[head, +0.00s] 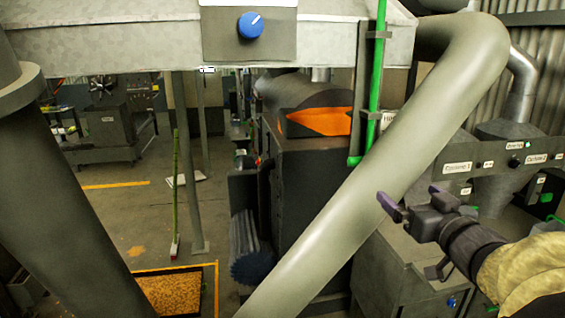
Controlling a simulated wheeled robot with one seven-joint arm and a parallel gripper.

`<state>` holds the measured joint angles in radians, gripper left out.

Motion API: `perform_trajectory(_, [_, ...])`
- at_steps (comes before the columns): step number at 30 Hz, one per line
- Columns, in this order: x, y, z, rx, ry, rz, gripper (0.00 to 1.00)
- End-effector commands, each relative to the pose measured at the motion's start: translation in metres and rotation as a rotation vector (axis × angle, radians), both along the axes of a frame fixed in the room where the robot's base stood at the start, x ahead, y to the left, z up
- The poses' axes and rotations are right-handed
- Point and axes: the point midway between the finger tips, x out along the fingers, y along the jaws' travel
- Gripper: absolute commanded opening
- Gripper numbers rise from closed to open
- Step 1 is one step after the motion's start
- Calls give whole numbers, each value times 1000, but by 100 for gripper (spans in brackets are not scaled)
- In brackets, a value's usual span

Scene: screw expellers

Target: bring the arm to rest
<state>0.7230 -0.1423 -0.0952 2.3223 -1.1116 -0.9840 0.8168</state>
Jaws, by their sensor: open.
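My gripper (415,202) shows at the right of the head view, at the end of my arm. Its two purple-tipped fingers are spread apart with nothing between them, so it is open and empty. The forearm behind it (525,275) has a tan cover and comes in from the lower right corner. The gripper appears in front of a grey cabinet and just right of a thick slanted pipe (365,170). I cannot tell how far it is from either.
A blue knob (251,25) sits on a panel on the overhead grey housing (150,45). Labelled machines (458,168) stand behind the gripper. A dark machine with an orange opening (318,122) stands mid-view. A yellow-edged pit of brown grains (172,294) lies lower left. Open floor (120,215) shows behind.

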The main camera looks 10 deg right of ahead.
Motion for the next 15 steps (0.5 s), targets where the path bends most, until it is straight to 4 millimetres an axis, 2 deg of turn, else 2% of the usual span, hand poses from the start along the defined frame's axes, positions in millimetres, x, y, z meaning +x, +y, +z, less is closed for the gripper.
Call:
perform_trajectory(4, [13,4,-18,7,48,-46,100])
perform_trajectory(7, [25,9,-45,13,129,-107,100])
perform_trajectory(11, [35,25,-95,23,298,-180,100])
perform_trajectory(15, [27,54,-155,22,531,-215,100])
